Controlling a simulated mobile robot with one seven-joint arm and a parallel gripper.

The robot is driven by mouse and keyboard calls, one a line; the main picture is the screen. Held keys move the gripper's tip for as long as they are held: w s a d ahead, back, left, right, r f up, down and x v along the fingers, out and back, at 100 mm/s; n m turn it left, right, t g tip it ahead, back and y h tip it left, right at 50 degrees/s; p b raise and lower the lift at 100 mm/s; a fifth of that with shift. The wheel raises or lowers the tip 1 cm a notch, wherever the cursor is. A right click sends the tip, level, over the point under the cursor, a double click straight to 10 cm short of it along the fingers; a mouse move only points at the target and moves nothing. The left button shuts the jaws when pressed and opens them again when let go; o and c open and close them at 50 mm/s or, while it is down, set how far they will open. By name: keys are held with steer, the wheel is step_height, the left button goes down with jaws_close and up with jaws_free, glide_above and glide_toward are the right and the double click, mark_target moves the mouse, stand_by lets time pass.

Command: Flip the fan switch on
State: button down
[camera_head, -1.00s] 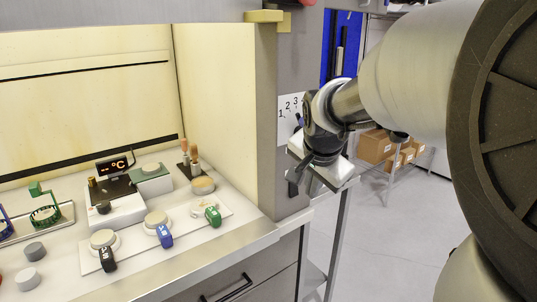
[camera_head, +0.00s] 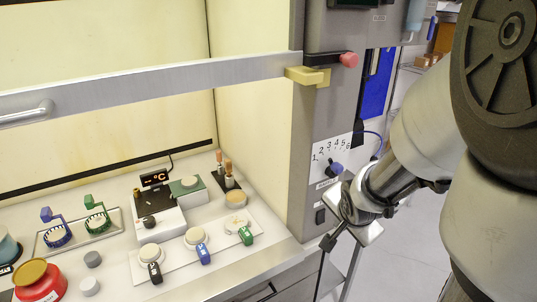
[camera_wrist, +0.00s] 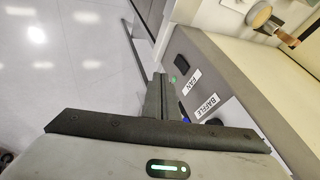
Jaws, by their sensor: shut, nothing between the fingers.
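The fan switch (camera_head: 320,216) is a small black rocker on the grey side post of the fume hood, below the numbered dial. In the wrist view the black switch (camera_wrist: 182,66) shows beside the white FAN label (camera_wrist: 195,79). I cannot tell which way it is tipped. A small green spot shows near it. My gripper (camera_head: 328,242) is shut and empty, just below and right of the switch in the head view. In the wrist view its closed fingers (camera_wrist: 158,82) appear left of the switch; I cannot tell whether they touch the post.
The baffle dial's blue knob (camera_head: 335,169) is above the switch. The yellow-ended sash handle (camera_head: 308,76) and a red button (camera_head: 348,60) are higher up. Inside the hood stand a hotplate (camera_head: 158,219), several coloured valves and a red container (camera_head: 40,283). Open floor lies to the right.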

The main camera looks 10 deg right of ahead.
steer(key=b, duration=0.9)
glide_toward(325, 221)
steer(key=shift+s+a+f+x, duration=0.1)
steer(key=shift+x, duration=0.8)
steer(key=shift+s+a+f+x, duration=0.1)
steer(key=shift+s+x, duration=0.05)
steer(key=shift+x, duration=0.75)
steer(key=shift+s+a+f+x, duration=0.1)
steer(key=shift+x, duration=0.8)
steer(key=shift+w+f+b, duration=0.25)
steer(key=shift+f+b, duration=0.1)
steer(key=shift+b, duration=0.35)
steer(key=shift+r+p, duration=0.25)
steer(key=shift+p, duration=0.05)
steer(key=shift+r, duration=0.15)
